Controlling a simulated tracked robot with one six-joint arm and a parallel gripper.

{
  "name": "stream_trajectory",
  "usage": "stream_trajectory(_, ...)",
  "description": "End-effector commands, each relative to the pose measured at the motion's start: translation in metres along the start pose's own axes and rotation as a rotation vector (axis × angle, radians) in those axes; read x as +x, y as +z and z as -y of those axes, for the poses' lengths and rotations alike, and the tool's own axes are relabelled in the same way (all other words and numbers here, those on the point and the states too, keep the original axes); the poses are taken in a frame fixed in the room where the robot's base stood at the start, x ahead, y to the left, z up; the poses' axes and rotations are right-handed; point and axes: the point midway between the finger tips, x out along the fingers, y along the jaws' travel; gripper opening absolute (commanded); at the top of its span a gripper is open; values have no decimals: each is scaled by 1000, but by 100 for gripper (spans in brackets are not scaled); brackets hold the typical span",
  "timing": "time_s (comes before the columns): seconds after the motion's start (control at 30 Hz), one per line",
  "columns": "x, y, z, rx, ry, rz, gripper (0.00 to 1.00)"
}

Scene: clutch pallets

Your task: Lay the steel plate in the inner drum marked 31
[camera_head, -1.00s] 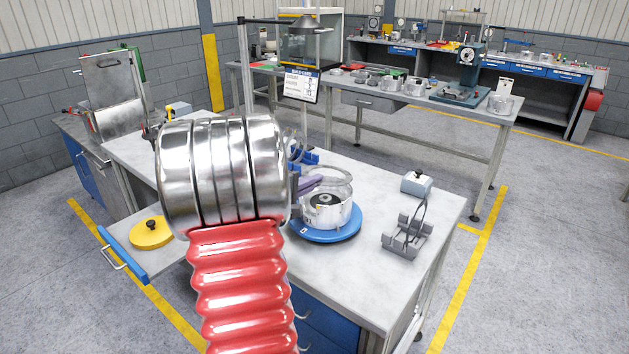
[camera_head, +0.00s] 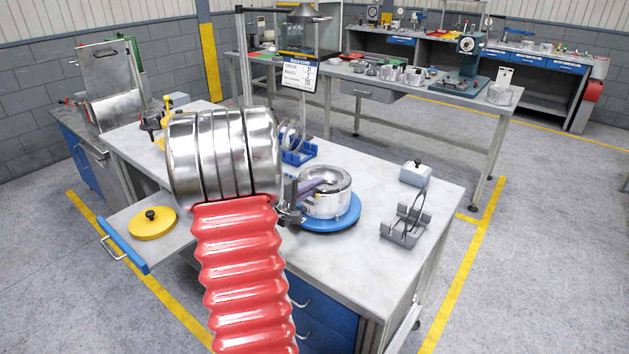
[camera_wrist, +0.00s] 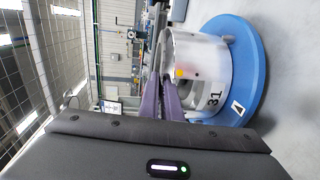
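The inner drum (camera_head: 326,206) is a silver cylinder on a round blue base (camera_head: 343,222). The mark 31 shows on its side in the wrist view (camera_wrist: 215,99). The steel plate (camera_head: 334,178) is a shiny round piece at the drum's mouth in the head view. In the wrist view the plate (camera_wrist: 158,45) is seen nearly edge-on, close to the drum's rim; whether it touches is unclear. My gripper (camera_head: 318,185) reaches in from the left, its purple fingers (camera_wrist: 158,98) closed on the plate's near edge. The drum's inside is hidden.
A grey stand with upright slots (camera_head: 405,225) and a pale box with a black knob (camera_head: 416,173) stand to the right. A blue rack with discs (camera_head: 297,150) is behind. An open drawer holds a yellow disc (camera_head: 152,222) at left. My arm hides the bench middle.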

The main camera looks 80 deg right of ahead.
Motion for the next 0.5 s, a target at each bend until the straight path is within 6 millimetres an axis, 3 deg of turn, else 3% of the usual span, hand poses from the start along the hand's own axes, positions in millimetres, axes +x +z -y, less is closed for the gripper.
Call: stream_trajectory(0.5,4,1,31,-3,-12,1,0)
